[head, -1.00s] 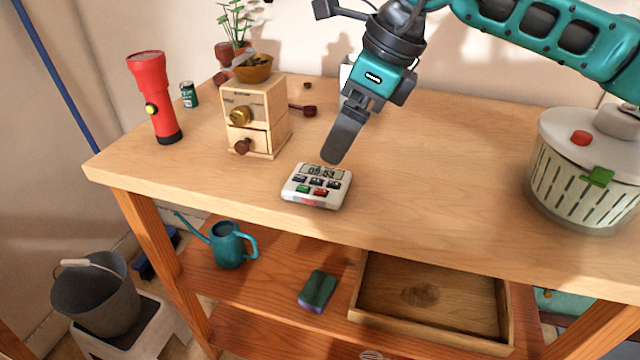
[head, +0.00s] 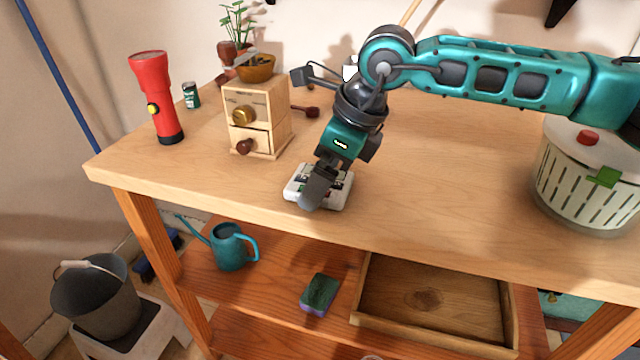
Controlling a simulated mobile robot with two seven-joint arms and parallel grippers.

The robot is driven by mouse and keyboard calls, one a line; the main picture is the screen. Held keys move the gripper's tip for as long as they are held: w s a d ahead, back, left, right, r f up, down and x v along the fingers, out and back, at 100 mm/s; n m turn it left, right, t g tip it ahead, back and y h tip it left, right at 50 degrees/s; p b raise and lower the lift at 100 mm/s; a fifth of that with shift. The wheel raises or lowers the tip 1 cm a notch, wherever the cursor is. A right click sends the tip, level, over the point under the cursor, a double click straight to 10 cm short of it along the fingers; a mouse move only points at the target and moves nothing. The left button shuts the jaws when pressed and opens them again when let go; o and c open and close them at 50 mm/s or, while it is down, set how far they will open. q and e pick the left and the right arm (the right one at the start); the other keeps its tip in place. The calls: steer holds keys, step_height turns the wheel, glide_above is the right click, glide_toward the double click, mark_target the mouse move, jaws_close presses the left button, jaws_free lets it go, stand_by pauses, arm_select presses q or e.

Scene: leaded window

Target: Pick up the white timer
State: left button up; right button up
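The white timer (head: 339,193) lies on the wooden bench top near its front edge, in the head view. My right gripper (head: 315,192) comes in from the right and points down over the timer. Its dark finger covers the middle of the timer, including most of the display and buttons. I see the fingers side-on as one shape, so I cannot tell their opening or whether they touch the timer. My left gripper is not in view.
A wooden coffee grinder (head: 258,117) stands behind and left of the timer. A red flashlight (head: 152,90) stands farther left, and a salad spinner (head: 582,185) at right. Below are a watering can (head: 228,248), a sponge (head: 319,293) and a wooden tray (head: 365,310). Bench right of the timer is clear.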

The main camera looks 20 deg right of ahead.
steer(key=c, duration=0.8)
steer(key=shift+r, duration=0.15)
